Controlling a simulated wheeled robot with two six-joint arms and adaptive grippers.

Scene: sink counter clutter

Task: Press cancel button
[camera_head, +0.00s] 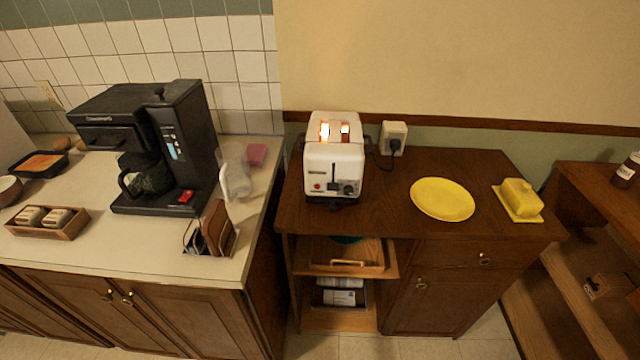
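A white toaster (334,160) stands upright on the dark wooden cabinet, its slots glowing orange on top. Its front faces me and carries a small red button (317,187) at the lower left, a dark lever slot in the middle and a dark knob (348,188) at the lower right. Any label on the red button is too small to read. A black coffee maker (160,150) on the counter to the left also has a red switch (186,197) on its base. Neither of my grippers is in view.
A yellow plate (442,199) and a yellow butter dish (518,200) sit right of the toaster. A plug (393,137) is in the wall behind. A clear pitcher (235,175) and a brown holder (218,228) stand at the counter's right end. The cabinet top before the plate is clear.

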